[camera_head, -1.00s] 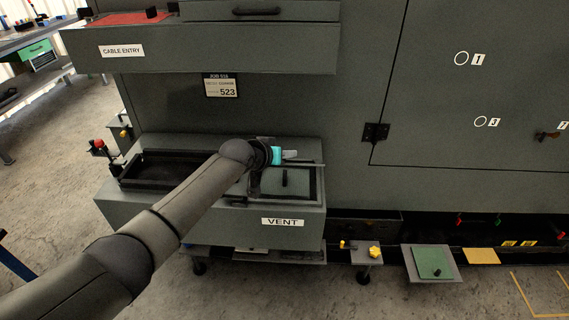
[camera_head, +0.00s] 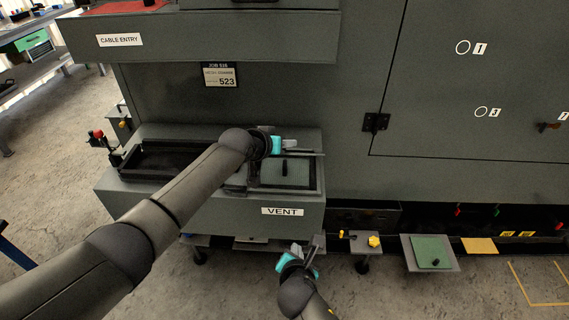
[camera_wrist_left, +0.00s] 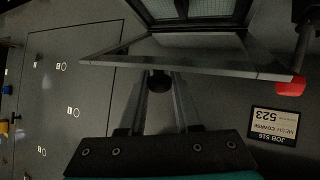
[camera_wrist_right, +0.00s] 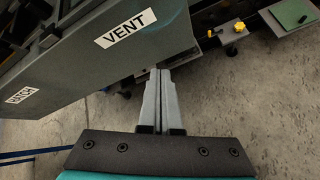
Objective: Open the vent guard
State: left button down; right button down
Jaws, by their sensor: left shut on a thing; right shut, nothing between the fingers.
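The vent box (camera_head: 225,220), labelled VENT, stands low at the cabinet front. My left gripper (camera_head: 290,150) is over the back of that panel. In the left wrist view it (camera_wrist_left: 160,85) is shut on a dark round knob at the edge of a grey framed plate (camera_wrist_left: 215,62), which looks like the vent guard. The guard's tilt is hard to tell. My right gripper (camera_head: 299,255) is shut and empty, below and in front of the box.
A red-knobbed part (camera_head: 98,134) sits left of the box. The CABLE ENTRY ledge (camera_head: 200,45) overhangs behind. A small stand with a yellow knob (camera_head: 374,241) and a green plate (camera_head: 432,250) are low at the right. The floor in front is open.

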jog(key=w+a+r+n+t, duration=0.2)
jog(key=r+n, duration=0.1)
jog(key=r, duration=0.4)
jog(key=w+a+r+n+t, duration=0.2)
jog(key=r+n, duration=0.1)
jog(key=r, duration=0.5)
jog(key=w, duration=1.1)
jog(key=shift+w+f, duration=0.3)
jog(key=shift+f, duration=0.1)
jog(key=shift+d, duration=0.1)
